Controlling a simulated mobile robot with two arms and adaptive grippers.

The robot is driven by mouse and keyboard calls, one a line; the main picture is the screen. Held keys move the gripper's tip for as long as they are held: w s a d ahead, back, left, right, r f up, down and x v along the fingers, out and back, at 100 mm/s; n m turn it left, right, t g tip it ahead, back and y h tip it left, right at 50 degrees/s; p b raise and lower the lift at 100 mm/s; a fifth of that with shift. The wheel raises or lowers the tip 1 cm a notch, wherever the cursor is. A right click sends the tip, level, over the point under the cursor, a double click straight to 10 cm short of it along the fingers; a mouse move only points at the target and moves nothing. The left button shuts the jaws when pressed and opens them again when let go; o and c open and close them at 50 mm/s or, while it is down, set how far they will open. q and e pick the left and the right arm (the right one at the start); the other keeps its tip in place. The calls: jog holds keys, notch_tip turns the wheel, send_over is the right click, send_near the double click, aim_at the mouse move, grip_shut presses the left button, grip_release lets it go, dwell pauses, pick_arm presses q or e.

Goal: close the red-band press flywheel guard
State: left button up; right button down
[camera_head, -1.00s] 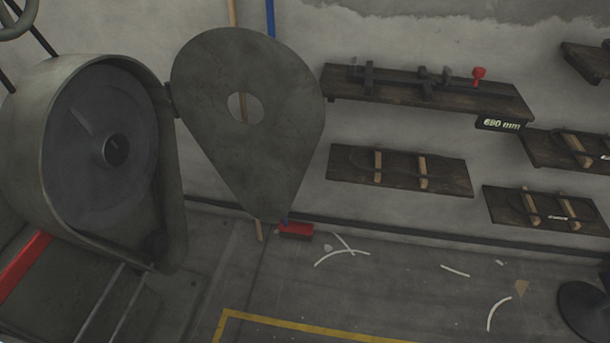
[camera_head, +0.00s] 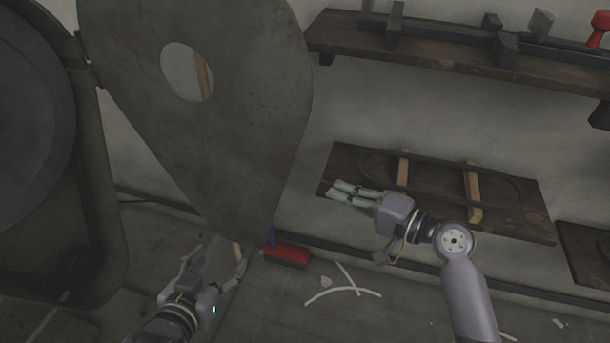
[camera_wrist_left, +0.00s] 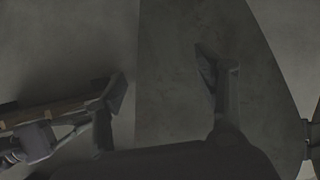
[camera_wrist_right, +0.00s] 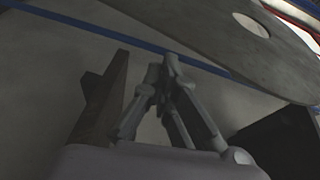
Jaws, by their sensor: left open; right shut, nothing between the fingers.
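The flywheel guard (camera_head: 240,110) is a grey teardrop plate with a round hole. It stands swung open to the right of the press housing (camera_head: 98,200), held at a hinge on its left edge. The dark flywheel (camera_head: 30,130) is exposed at the far left. My left gripper (camera_head: 215,268) is open below the guard's lower end; the guard fills much of the left wrist view (camera_wrist_left: 190,110) behind the fingers. My right gripper (camera_head: 335,190) is shut and empty, right of the guard and apart from it. The guard also shows in the right wrist view (camera_wrist_right: 225,40).
A wall shelf (camera_head: 430,60) with a dark bar fixture and red knob is at the upper right. A lower wooden board (camera_head: 520,215) with pale pegs is behind my right arm. A red block (camera_head: 287,254) and pale curved strips (camera_head: 342,292) lie on the floor.

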pick_arm(q)
notch_tip(320, 180, up, 6)
jog(key=w+d+t+h+b, duration=0.1)
jog(key=w+t, duration=0.1)
jog(key=t, duration=0.1)
jog(key=shift+w+d+f, duration=0.15)
jog(key=shift+w+d, duration=0.05)
jog(key=shift+w, duration=0.05)
pick_arm(e)
jog(key=w+a+r+m, duration=0.1)
jog(key=w+a+r, duration=0.1)
jog(key=w+a, duration=0.5)
jog(key=shift+w+a+r+t+y, duration=0.2)
jog(key=shift+w+r+t+y, duration=0.1)
jog(key=shift+w+y, duration=0.1)
